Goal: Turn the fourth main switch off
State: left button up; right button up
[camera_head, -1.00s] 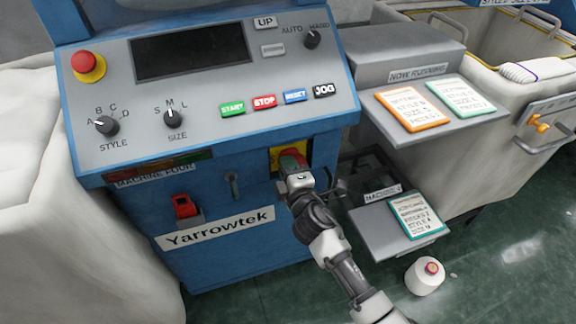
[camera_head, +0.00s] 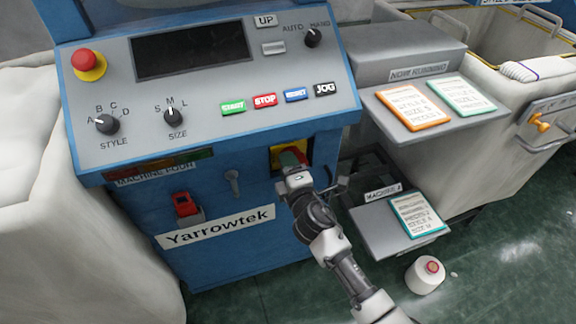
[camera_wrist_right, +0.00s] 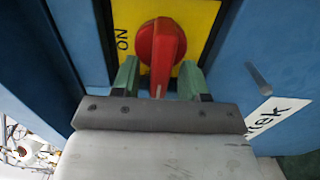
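The main switch of the machine marked Machine Four is a red rotary knob (camera_wrist_right: 160,55) on a yellow plate (camera_wrist_right: 200,16). In the right wrist view the knob's grip stands nearly upright in the picture, with the word ON on the plate to its left. My right gripper (camera_wrist_right: 158,80) has its green fingers on either side of the knob, with narrow gaps visible beside the grip. In the head view my right gripper (camera_head: 293,158) is at the yellow plate (camera_head: 277,158) and hides most of the knob. My left gripper is not in view.
The blue machine has a sloped control panel (camera_head: 215,130) above the switch. Shelves with cards (camera_head: 412,107) stand to the right.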

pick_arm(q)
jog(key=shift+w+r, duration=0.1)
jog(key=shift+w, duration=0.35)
pick_arm(e)
jog(key=shift+s+d, duration=0.15)
jog(key=shift+s, duration=0.15)
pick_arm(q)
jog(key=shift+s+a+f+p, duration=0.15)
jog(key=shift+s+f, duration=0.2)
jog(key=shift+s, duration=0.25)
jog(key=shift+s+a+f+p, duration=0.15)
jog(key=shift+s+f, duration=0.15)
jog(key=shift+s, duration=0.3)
pick_arm(e)
jog(key=v, duration=1)
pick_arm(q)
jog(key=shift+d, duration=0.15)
pick_arm(e)
jog(key=shift+s, duration=0.1)
